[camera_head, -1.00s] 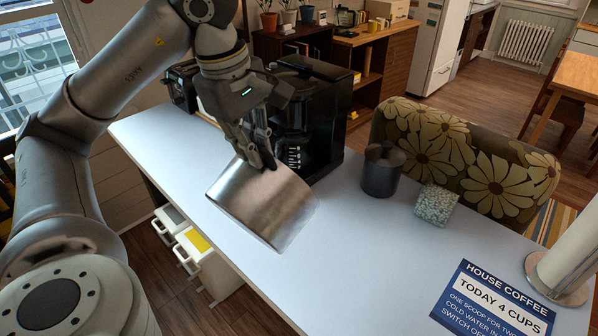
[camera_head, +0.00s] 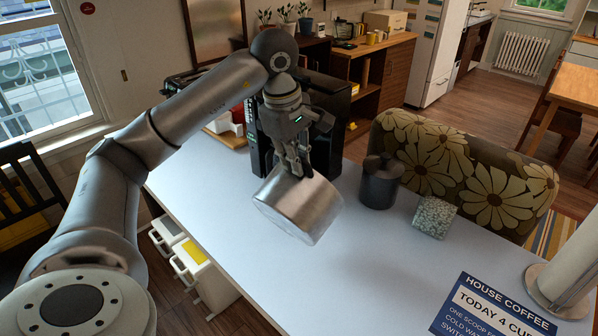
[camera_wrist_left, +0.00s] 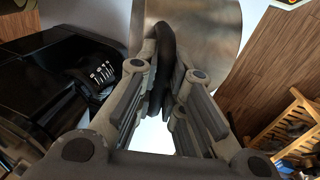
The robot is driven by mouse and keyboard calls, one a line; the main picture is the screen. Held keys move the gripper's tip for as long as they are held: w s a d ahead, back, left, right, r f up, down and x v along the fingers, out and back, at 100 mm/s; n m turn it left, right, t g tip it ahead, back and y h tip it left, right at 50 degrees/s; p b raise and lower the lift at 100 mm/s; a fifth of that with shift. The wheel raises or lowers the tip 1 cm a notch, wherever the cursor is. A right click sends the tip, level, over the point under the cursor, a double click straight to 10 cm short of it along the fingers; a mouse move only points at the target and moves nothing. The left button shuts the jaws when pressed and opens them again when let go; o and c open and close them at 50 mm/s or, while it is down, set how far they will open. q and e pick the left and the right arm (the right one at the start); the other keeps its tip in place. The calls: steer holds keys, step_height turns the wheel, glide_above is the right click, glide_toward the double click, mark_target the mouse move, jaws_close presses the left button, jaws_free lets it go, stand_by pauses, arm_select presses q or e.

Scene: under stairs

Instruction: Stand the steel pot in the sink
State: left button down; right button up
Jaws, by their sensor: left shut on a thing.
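The steel pot (camera_head: 297,210) hangs tilted from my left gripper (camera_head: 296,172), above the pale counter in front of the black coffee machine. My left gripper is shut on the pot's dark handle, and the fingers hide part of it. In the left wrist view the pot's brushed metal side (camera_wrist_left: 212,22) fills the top, with the dark handle (camera_wrist_left: 166,55) between the fingers. I cannot see the sink in any view. My right gripper is out of view.
The coffee machine (camera_head: 328,110) stands right behind my gripper. A dark lidded canister (camera_head: 380,187) and a speckled block (camera_head: 434,217) stand to the right. A coffee sign (camera_head: 490,308) and a pale post base (camera_head: 560,290) are at front right. The counter's middle (camera_head: 370,265) is clear.

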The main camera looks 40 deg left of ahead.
arm_select(q)
steer(key=shift+w+a+f, duration=0.1)
steer(key=shift+w+f, duration=0.5)
steer(key=shift+f, duration=0.05)
steer(key=shift+w+f+p, duration=0.15)
steer(key=shift+f+p, duration=0.4)
steer(key=shift+f, duration=0.25)
steer(key=shift+w+f+p, duration=0.1)
steer(key=shift+f+p, duration=0.4)
steer(key=shift+f, duration=0.5)
steer(key=shift+f, duration=0.15)
steer(key=c, duration=1.5)
jaws_free()
steer(key=shift+s, duration=0.1)
steer(key=shift+c, duration=0.2)
